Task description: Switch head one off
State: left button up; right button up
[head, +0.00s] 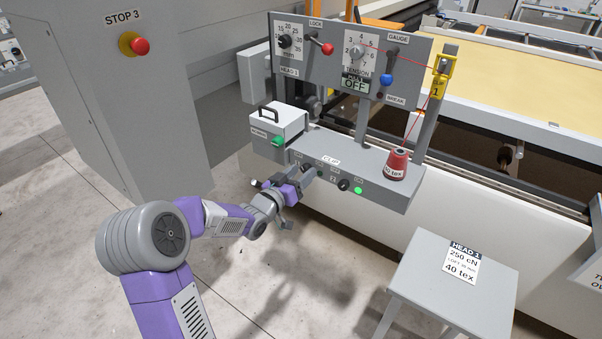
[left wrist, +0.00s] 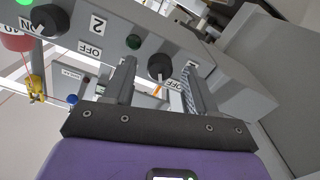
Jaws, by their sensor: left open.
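The switch box (head: 383,181) carries two black knobs. The knob marked 2 (head: 345,184) has a lit green lamp (head: 357,190) beside it; this knob also shows in the left wrist view (left wrist: 50,20), between OFF and ON labels. The other knob, for head one (left wrist: 158,66), has an OFF label (left wrist: 173,84) near it and a dark green, unlit-looking lamp (left wrist: 133,41). My left gripper (head: 306,174) is open at the box front, its fingers on either side of the head one knob. I cannot tell whether they touch it. My gripper partly hides that knob in the head view.
Above stands the HEAD 1 panel (head: 322,62) with dials, levers and an OFF display (head: 355,85). A red thread cone (head: 397,165) sits on the box's right end. A white lidded box (head: 278,122) is at its left. A grey stand (head: 455,280) is at lower right. The floor at left is clear.

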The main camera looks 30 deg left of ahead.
pick_arm(q)
jog(key=s, duration=0.7)
jog(key=shift+a+p, duration=0.25)
jog(key=shift+p, duration=0.05)
jog(key=shift+w, duration=0.1)
jog(key=s+d+f+n+g+h, duration=0.1)
jog(key=d+f+g, duration=0.4)
jog(key=f, duration=0.6)
jog(key=s+d+f+n+g, duration=0.1)
jog(key=d+f+g, duration=0.1)
jog(key=d+f, duration=0.75)
jog(key=s+d+f+g, duration=0.5)
jog(key=s+f, duration=0.4)
jog(key=s, duration=0.1)
jog(key=s+d+f+m+g+h, duration=0.1)
jog(key=s+d+f+g, duration=0.4)
jog(key=s+f, duration=0.4)
jog(key=shift+s+d+m+g+h, duration=0.3)
jog(key=shift+s+d, duration=0.35)
jog(key=shift+s, duration=0.4)
jog(key=shift+c, duration=0.3)
